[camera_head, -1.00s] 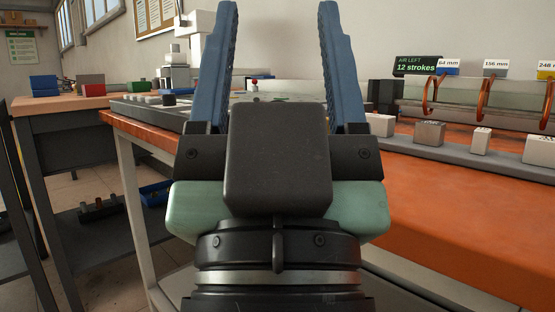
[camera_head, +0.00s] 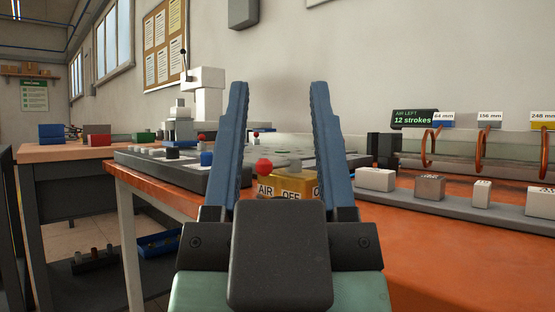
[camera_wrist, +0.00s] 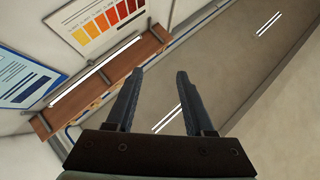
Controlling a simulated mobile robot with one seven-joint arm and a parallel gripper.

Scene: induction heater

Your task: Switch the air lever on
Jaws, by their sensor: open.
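The air lever's yellow block (camera_head: 292,183) stands on the orange bench, labelled AIR and OFF, with a further label partly hidden by my right finger. A red ball knob (camera_head: 264,167) shows at the block's left, above the AIR label, with a grey bar running right from it. My gripper (camera_head: 279,88) is open and empty, pointing up. Its blue fingers frame the block in the head view, with the block beyond them and not touching, as far as I can tell. In the wrist view my gripper (camera_wrist: 160,75) is open against wall and ceiling; the lever is not seen there.
A sign (camera_head: 413,118) reads AIR LEFT 12 strokes. Copper coils (camera_head: 483,140) hang at the right above a grey rail with metal blocks (camera_head: 430,187). A dark panel (camera_head: 185,168) with a blue button lies left of the lever. The orange bench front (camera_head: 440,240) is clear.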

